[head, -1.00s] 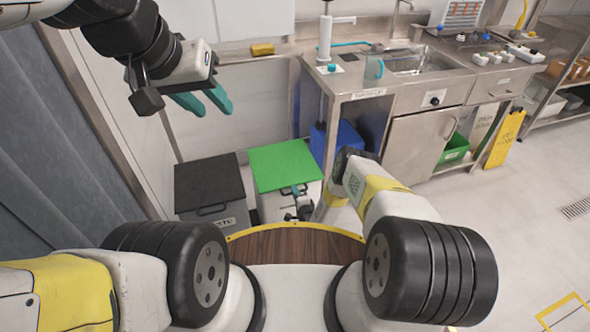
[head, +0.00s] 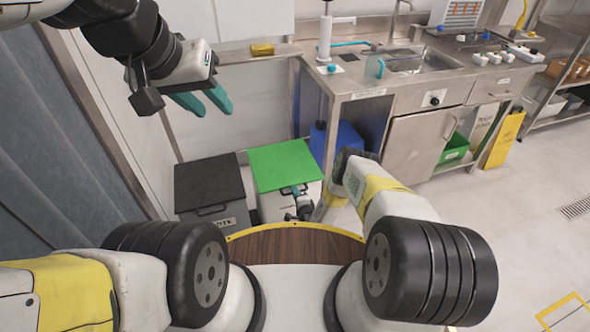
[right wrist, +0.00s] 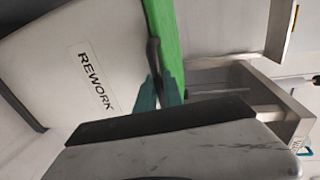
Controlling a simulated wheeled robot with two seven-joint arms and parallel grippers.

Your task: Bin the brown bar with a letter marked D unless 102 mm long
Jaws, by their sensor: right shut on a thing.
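My right gripper (right wrist: 158,90) is shut on the dark handle (right wrist: 153,57) of the green lid (right wrist: 162,35), low in front of the bin. In the head view the same green lid (head: 281,162) lies flat on the white bin (head: 275,206), which reads REWORK (right wrist: 97,81) in the right wrist view. My right gripper also shows in the head view (head: 297,191), small and partly hidden. My left gripper (head: 204,101) is open and empty, raised at the upper left. I cannot make out a brown bar marked D in either view.
A black-lidded bin (head: 208,182) stands left of the green-lidded one. A steel sink counter (head: 400,82) stands to the right, with small items at its back. A blue bin (head: 345,142) is under it. A yellow block (head: 262,49) lies on the ledge.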

